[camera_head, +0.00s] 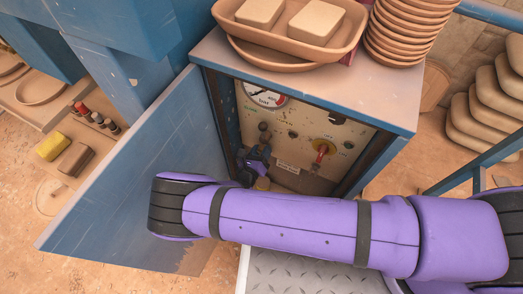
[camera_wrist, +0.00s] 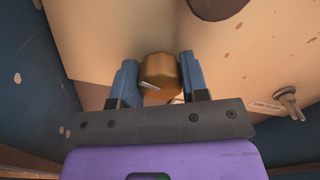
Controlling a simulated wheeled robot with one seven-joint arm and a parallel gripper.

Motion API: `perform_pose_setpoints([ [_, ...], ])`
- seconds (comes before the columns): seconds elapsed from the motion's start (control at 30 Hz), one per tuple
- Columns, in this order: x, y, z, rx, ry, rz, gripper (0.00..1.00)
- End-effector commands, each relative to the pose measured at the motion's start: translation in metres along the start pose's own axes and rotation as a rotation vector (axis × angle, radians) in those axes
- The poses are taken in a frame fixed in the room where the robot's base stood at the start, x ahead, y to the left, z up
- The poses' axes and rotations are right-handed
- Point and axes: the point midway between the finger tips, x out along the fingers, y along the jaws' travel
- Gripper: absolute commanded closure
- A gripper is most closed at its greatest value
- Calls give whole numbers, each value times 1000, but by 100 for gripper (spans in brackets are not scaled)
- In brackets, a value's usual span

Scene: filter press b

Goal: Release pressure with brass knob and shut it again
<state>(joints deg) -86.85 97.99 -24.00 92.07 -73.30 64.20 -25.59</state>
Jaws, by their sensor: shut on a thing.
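The brass knob (camera_wrist: 160,77) sits between the two blue fingers of my gripper (camera_wrist: 158,84) in the wrist view, with both fingers against its sides. A pale line marks the knob's face. In the head view my gripper (camera_head: 256,162) reaches into the open blue cabinet, low on the left of its cream panel (camera_head: 290,130). A bit of the brass knob (camera_head: 263,184) shows just below the fingers there. My purple arm hides the lower part of the cabinet.
The cabinet door (camera_head: 140,175) stands open at left. A small metal key-like part (camera_wrist: 289,102) is right of the knob. Trays (camera_head: 290,55) and stacked bowls (camera_head: 405,30) stand on top.

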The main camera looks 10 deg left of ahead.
Motion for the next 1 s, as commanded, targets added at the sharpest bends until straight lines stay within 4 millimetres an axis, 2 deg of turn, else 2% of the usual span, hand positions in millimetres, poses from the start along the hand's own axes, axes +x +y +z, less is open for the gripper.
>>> perform_pose_setpoints([
  [1.0,-1,-3,-3,951,2,1,83],
])
